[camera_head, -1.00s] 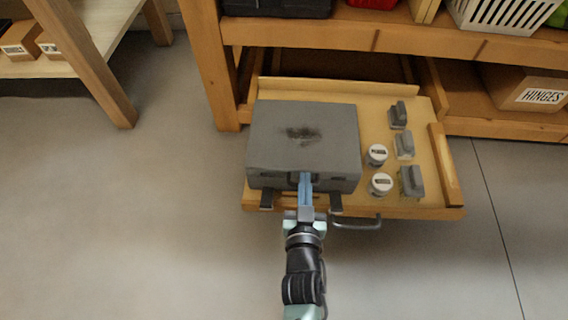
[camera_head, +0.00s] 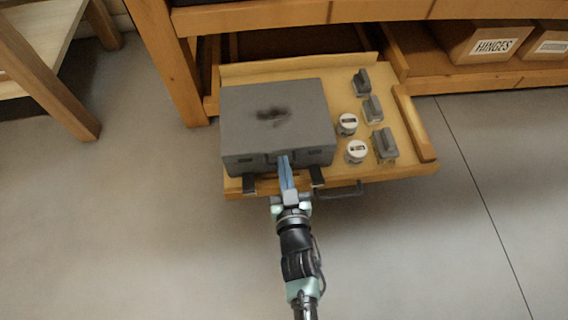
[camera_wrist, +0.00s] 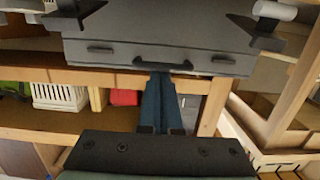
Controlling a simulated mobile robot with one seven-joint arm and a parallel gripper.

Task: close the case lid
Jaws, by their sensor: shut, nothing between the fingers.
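The grey case (camera_head: 275,118) sits on the pulled-out wooden drawer tray, and its lid lies down flat over the body with a dark smudge on top. In the wrist view the case (camera_wrist: 190,30) shows its front side with a dark handle and two latch plates. My gripper (camera_head: 285,160) is shut, with its blue fingers together at the middle of the case's front. In the wrist view the fingertips (camera_wrist: 160,76) are close below the handle. Whether they touch the case I cannot tell. Two dark latch flaps (camera_head: 249,184) stick out at the front edge.
The wooden drawer tray (camera_head: 408,150) also holds two white-lidded jars (camera_head: 356,151) and several grey clamp-like blocks (camera_head: 385,144) at the right. A drawer handle (camera_head: 345,191) juts out in front. The bench leg (camera_head: 170,60) stands at the left. The floor in front is clear.

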